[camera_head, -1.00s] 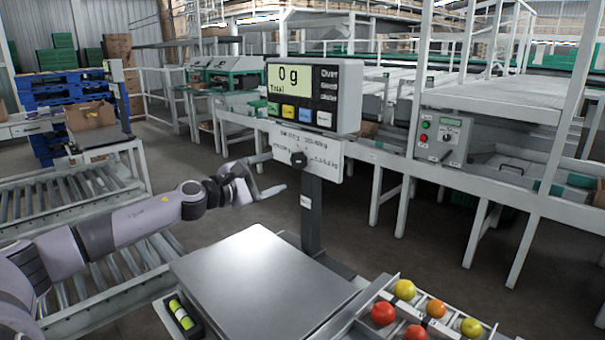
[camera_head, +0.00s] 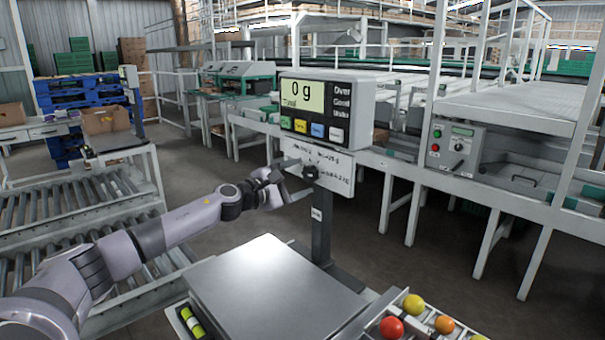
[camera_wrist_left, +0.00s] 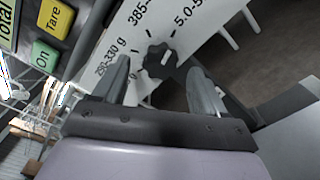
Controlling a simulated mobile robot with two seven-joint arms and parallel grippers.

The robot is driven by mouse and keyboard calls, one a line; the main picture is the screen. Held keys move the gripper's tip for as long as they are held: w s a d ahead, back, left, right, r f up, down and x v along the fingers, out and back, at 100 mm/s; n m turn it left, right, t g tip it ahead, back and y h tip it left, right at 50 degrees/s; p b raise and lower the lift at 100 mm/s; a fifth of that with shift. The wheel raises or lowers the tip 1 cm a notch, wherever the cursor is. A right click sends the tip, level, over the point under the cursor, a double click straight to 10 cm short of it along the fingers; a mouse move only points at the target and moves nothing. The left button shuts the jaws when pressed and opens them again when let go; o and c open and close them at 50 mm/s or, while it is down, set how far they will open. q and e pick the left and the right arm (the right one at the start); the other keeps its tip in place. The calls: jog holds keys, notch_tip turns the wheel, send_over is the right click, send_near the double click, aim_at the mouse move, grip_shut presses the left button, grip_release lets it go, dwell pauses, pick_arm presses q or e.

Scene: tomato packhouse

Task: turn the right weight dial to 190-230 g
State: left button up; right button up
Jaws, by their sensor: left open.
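The scale's display (camera_head: 303,95) reads 0 g. Below it is a white dial plate (camera_head: 335,178) with a black knob (camera_head: 310,172). In the left wrist view the same black knob (camera_wrist_left: 160,58) has a pale pointer mark. Printed labels around it include 290-330 g, 385-something and 5.0-something; some are cut off. The pointer's exact label cannot be read. My left gripper (camera_head: 297,178) is open at the plate. In the left wrist view its fingertips (camera_wrist_left: 160,76) lie on either side of the knob, with gaps visible. My right gripper is not in view.
The scale's metal platform (camera_head: 262,285) is bare. The post (camera_head: 321,225) rises behind it. Several tomatoes (camera_head: 413,304) lie in a rack at the lower right. Roller conveyors (camera_head: 80,205) stand at left and a control box (camera_head: 455,147) on the frame at right.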

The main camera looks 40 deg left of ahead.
pick_arm(q)
jog(key=shift+w+d, duration=0.1)
jog(key=shift+w, duration=0.85)
jog(key=c, duration=1)
jog(key=shift+c, duration=0.2)
